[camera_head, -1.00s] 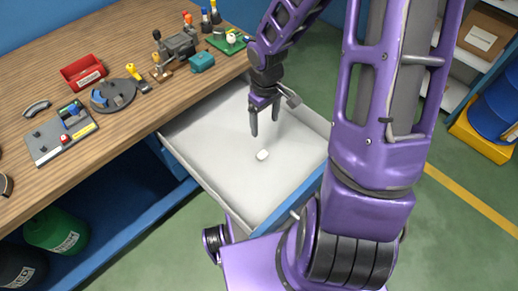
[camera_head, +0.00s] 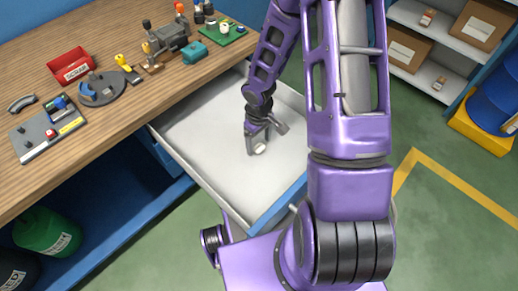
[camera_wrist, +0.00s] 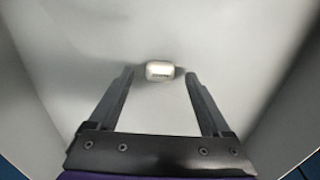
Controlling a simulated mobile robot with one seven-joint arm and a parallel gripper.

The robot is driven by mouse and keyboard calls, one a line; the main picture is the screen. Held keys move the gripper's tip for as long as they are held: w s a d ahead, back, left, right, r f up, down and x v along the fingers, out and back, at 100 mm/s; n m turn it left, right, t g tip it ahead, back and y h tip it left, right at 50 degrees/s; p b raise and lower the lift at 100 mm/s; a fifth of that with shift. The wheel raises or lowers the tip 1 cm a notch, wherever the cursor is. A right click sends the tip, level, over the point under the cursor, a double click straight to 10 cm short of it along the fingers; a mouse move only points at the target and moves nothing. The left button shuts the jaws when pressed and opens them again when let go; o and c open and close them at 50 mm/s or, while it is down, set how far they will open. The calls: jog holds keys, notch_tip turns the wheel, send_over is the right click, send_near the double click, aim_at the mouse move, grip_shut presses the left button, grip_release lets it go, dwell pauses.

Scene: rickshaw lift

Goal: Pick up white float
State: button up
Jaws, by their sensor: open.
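The white float (camera_wrist: 160,70) is a small, pale, rounded block on the floor of the open drawer (camera_head: 205,160). In the head view the float (camera_head: 259,148) shows right at my gripper's fingertips. My gripper (camera_head: 255,148) reaches down into the drawer. In the wrist view my gripper (camera_wrist: 158,74) is open, with one dark finger to each side of the float. The float lies between the fingertips, near their ends, with a gap on each side. I cannot tell whether the fingers touch the drawer floor.
The drawer's walls surround the gripper. The wooden workbench (camera_head: 120,115) at left holds a red bin (camera_head: 72,66), a grey tray (camera_head: 47,131), a round dark plate (camera_head: 103,90) and a vise (camera_head: 165,37). Shelves with boxes and a blue barrel (camera_head: 495,95) stand at right.

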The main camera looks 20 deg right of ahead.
jog(key=shift+f, duration=0.6)
grip_shut()
jog(key=shift+r, duration=0.15)
